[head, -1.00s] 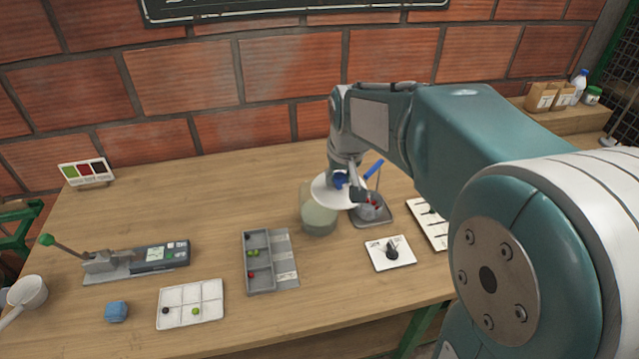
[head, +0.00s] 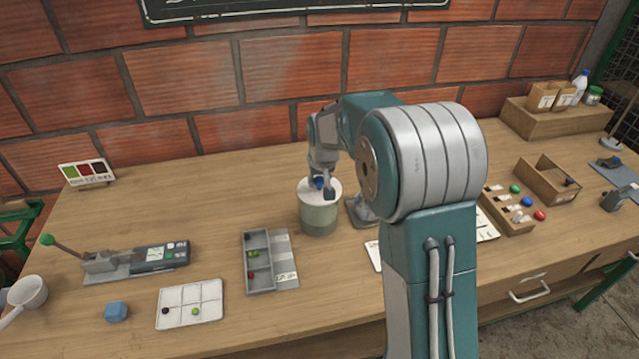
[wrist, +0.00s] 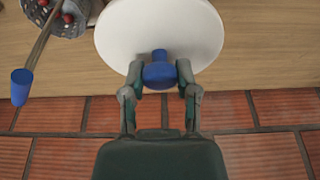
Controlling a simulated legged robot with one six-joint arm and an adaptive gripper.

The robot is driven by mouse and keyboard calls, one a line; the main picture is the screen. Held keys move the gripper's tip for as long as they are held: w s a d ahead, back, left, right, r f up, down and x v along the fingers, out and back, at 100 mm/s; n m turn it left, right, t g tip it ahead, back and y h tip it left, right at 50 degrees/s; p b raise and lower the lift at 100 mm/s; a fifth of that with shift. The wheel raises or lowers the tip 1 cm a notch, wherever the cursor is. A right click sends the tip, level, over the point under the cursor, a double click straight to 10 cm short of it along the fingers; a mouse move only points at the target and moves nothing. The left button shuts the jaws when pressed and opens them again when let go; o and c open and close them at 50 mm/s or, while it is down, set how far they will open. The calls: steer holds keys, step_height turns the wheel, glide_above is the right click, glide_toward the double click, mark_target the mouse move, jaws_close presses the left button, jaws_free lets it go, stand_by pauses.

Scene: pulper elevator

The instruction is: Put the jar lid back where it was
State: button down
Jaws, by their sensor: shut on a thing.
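The jar lid (head: 329,189) is a white disc with a blue knob (wrist: 159,74). My gripper (head: 322,186) is shut on the blue knob, which shows between the two fingers in the wrist view. The jar (head: 319,217) is a clear cylinder with pale greenish contents, standing on the table. In the head view the lid is over the jar's mouth and looks roughly level. I cannot tell whether it rests on the rim. In the wrist view the lid hides the jar.
A basket with red items (wrist: 55,15) and a blue-ended handle (wrist: 21,87) are close to the lid. A grey divided tray (head: 258,262) and a white tray (head: 190,304) lie to the left. My arm hides part of the table right of the jar.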

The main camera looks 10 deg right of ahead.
steer(key=shift+f, duration=0.65)
steer(key=shift+c, duration=1.8)
jaws_free()
steer(key=shift+f, duration=0.1)
steer(key=shift+r, duration=0.2)
steer(key=s+r, duration=1.2)
steer(key=r, duration=0.4)
steer(key=s+f+t, duration=0.1)
steer(key=s+t, duration=0.1)
steer(key=s, duration=2)
